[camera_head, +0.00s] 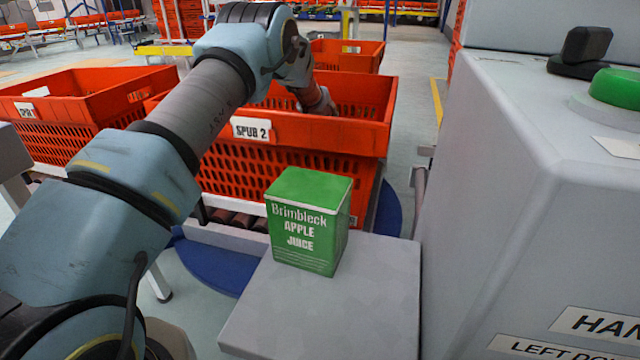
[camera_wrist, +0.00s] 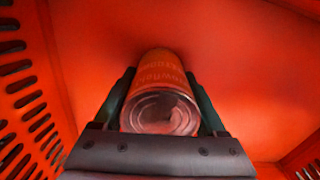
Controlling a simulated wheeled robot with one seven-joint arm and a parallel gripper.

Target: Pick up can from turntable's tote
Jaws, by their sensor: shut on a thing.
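An orange-labelled can (camera_wrist: 159,95) shows in the wrist view, its metal end facing the camera. My gripper (camera_wrist: 161,102) is shut on the can, with one dark finger on each side of it. The can and the fingers are inside an orange tote (camera_wrist: 240,60), close to its wall and floor. In the head view my arm reaches over the wall of the tote labelled "SPUR 2" (camera_head: 290,161), which stands over the blue round turntable (camera_head: 215,268). There the gripper and the can are hidden behind the tote wall.
A green apple juice box (camera_head: 308,222) stands on a grey platform (camera_head: 330,310) in front of the tote. A grey cabinet with a green button (camera_head: 615,88) is at the right. More orange totes (camera_head: 80,100) stand left and behind.

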